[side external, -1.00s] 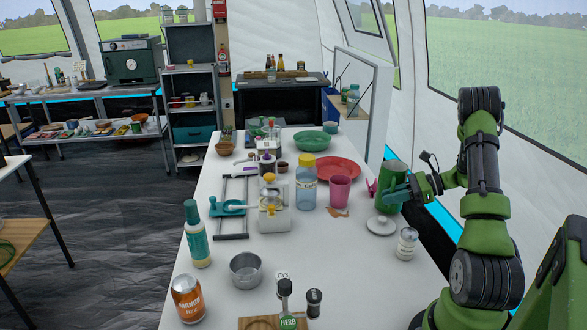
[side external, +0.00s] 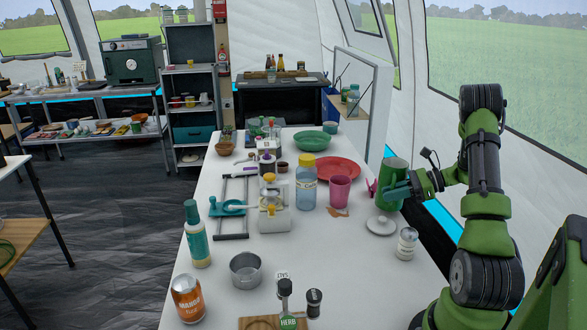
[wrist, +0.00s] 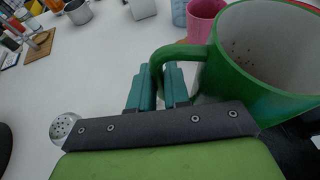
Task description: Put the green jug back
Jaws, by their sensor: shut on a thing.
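The green jug (side external: 395,174) is upright at the right edge of the white table, beyond a white lid (side external: 380,225). In the wrist view the jug (wrist: 232,75) is at the right, its pale inside showing dark specks. My gripper (side external: 388,192) is at the jug's near side. In the wrist view my gripper's teal fingers (wrist: 160,78) are shut on the jug's handle (wrist: 178,52). I cannot tell whether the jug's base touches the table.
Left of the jug are a pink cup (side external: 340,190), a blue bottle with a yellow cap (side external: 306,183) and a red plate (side external: 338,168). A metal pot (side external: 246,270) is at the front. The table's right front is clear.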

